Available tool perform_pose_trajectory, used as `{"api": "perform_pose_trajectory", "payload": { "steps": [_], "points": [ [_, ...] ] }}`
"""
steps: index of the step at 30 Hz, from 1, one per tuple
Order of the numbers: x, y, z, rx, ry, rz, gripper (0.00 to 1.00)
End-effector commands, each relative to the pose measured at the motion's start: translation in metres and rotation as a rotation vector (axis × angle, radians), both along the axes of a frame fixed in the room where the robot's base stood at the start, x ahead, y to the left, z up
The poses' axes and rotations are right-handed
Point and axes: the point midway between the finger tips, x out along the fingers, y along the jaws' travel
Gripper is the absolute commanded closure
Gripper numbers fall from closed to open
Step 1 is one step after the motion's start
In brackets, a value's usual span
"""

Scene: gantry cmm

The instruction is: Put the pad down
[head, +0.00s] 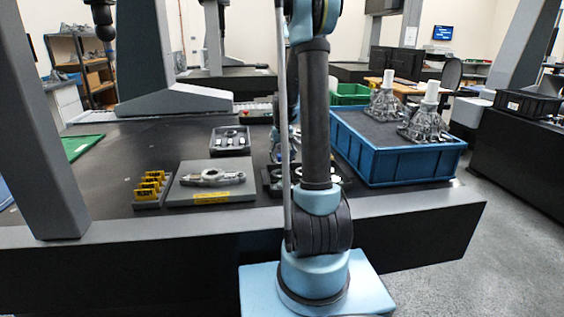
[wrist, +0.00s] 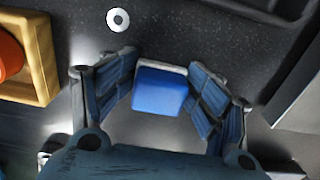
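The pad (wrist: 160,90) is a small blue block with a pale grey edge, seen in the wrist view. My gripper (wrist: 162,68) has its two dark blue, ribbed fingertips against the pad's left and right sides, with the pad filling the gap between them. A dark speckled surface shows beyond the pad. I cannot tell how far the pad is above it. In the head view my own arm hides the gripper and the pad.
A white ring (wrist: 118,19) and a yellow holder (wrist: 44,75) with an orange part lie near the gripper. On the dark table (head: 110,165) are a grey plate (head: 183,193), yellow blocks (head: 152,186), a small parts tray (head: 230,152) and a blue crate (head: 412,166) with metal castings.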

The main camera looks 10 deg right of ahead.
Motion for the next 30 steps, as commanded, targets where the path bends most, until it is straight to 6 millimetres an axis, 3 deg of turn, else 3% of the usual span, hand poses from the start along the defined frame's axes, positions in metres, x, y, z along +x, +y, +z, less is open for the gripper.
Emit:
{"api": "perform_pose_trajectory", "payload": {
  "steps": [8, 13, 30],
  "points": [
    [0.000, 0.000, 0.002, 0.001, -0.001, 0.000, 0.37],
    [-0.001, 0.000, 0.013, 0.001, -0.001, 0.000, 0.37],
    [0.000, 0.000, 0.106, 0.001, -0.002, 0.000, 0.37]
  ]
}}
